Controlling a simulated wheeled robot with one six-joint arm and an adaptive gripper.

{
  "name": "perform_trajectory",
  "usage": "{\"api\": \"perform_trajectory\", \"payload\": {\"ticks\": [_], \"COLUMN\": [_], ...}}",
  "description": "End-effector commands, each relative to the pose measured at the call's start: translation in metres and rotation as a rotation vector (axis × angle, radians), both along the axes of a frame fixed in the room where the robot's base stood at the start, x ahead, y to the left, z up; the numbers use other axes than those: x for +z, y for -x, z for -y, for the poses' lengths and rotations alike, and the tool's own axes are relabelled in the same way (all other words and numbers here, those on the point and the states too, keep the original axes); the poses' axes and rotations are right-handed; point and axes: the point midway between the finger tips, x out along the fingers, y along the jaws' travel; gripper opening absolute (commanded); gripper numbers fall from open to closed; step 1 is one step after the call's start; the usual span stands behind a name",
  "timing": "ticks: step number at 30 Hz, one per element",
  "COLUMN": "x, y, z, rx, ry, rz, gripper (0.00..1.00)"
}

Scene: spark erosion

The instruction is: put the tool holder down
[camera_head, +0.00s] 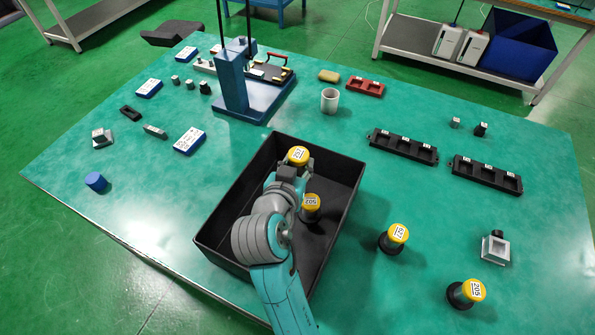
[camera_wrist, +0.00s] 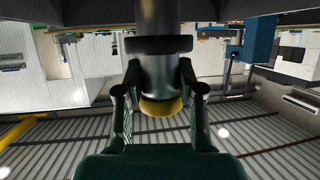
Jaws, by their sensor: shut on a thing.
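My gripper (camera_head: 291,176) is shut on a tool holder with a yellow numbered cap (camera_head: 298,156), over the far part of the black crate (camera_head: 213,243). In the wrist view, my gripper's fingers (camera_wrist: 160,95) close on both sides of the held tool holder's grey and dark body (camera_wrist: 159,45), with its yellow end between them. I cannot tell whether the held holder touches the crate floor. Another yellow-capped tool holder (camera_head: 311,207) stands inside the crate, close to my arm. Two more stand on the table to the right, one near the crate (camera_head: 395,237) and one nearer the front (camera_head: 468,292).
Two black slotted racks (camera_head: 403,147) (camera_head: 486,174) lie right of the crate. A metal block (camera_head: 495,249) sits at the right. The table is clear between the crate and the racks.

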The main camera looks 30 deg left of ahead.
Motion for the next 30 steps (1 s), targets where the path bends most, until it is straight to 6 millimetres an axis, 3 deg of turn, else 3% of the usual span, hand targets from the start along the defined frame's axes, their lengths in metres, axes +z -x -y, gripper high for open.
{"api": "perform_trajectory", "payload": {"ticks": [7, 30], "x": [-0.030, -0.043], "y": [0.000, 0.000], "z": [0.000, 0.000], "rx": [0.001, 0.000], "ry": [0.000, 0.000], "rz": [0.000, 0.001], "gripper": [0.00, 0.00]}}
